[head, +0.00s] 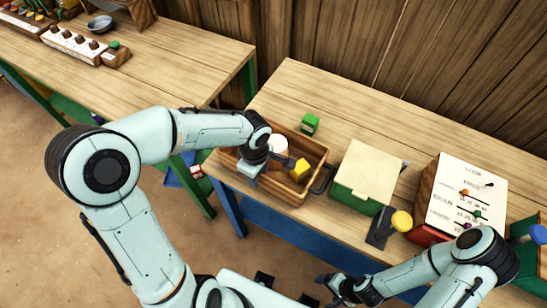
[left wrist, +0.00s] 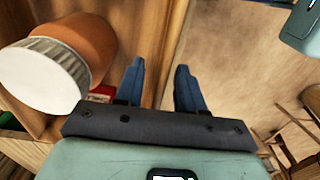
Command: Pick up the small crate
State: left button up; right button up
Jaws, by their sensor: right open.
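The small crate (head: 312,150) is an open wooden box on the stall table, with a dark handle on its right end. It holds a white-lidded brown jar (head: 277,145) and a yellow block (head: 300,170). My left gripper (head: 250,172) is at the crate's left end, its fingers mostly hidden by the wrist in the head view. In the left wrist view, its two blue fingers (left wrist: 160,78) stand apart, with the crate's wooden wall (left wrist: 172,45) showing between them; contact is not clear. The jar (left wrist: 62,70) also shows there. My right gripper (head: 330,290) is open and empty, low in front of the table.
A green block (head: 310,124) stands behind the crate. A green box with a cream lid (head: 368,170) is right of it, then a yellow-knobbed device (head: 390,228) and a sign board (head: 468,195). A second table (head: 150,65) stands at left.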

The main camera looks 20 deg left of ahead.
pick_arm(q)
jog(key=shift+f, duration=0.5)
jog(key=shift+c, duration=0.3)
grip_shut()
jog(key=shift+r, duration=0.1)
